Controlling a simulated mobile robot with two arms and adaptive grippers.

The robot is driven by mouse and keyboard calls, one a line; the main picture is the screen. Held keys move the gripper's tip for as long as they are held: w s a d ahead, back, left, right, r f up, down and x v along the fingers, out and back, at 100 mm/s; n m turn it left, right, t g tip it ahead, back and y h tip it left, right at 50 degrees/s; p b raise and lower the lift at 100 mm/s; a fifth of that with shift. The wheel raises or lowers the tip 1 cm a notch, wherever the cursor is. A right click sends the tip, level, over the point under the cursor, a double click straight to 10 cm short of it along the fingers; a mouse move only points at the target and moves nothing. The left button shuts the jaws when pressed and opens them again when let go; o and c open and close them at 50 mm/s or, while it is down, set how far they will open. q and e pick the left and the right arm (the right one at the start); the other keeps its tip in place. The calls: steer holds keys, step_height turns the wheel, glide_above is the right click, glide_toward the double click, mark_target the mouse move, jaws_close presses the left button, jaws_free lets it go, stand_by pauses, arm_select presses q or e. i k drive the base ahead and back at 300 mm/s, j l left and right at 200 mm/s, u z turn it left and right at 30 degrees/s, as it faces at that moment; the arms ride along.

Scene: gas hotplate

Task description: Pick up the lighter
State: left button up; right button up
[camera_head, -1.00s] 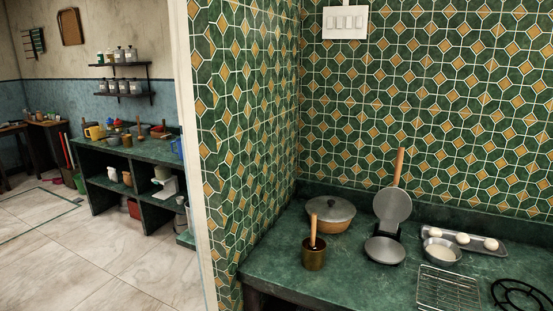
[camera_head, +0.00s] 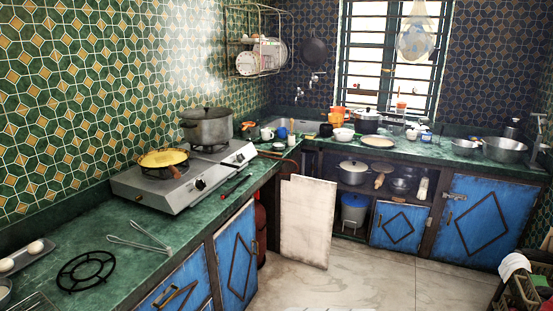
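A slim dark stick with a reddish part (camera_head: 235,186), which looks like the lighter, lies on the green counter (camera_head: 205,236) just in front of the gas hotplate (camera_head: 183,196). It is small in the view, so I cannot be sure of its details. The hotplate carries a pan with yellow contents (camera_head: 163,160) on its left burner and a lidded grey pot (camera_head: 206,127) on its right burner. Neither of my grippers shows in the head view.
Metal tongs (camera_head: 143,238) and a black burner grate (camera_head: 86,272) lie on the counter left of the stick. Blue cabinet doors (camera_head: 236,257) are below. A pale board (camera_head: 307,222) leans at the counter's end. The tiled floor (camera_head: 375,275) is open in the middle.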

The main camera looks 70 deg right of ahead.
mark_target(234, 188)
steer(key=z, duration=1.85)
steer(key=i+l, duration=0.5)
steer(key=i+l+u, duration=0.1)
steer(key=i+l, duration=0.35)
steer(key=i+z, duration=0.25)
steer(key=i, duration=0.85)
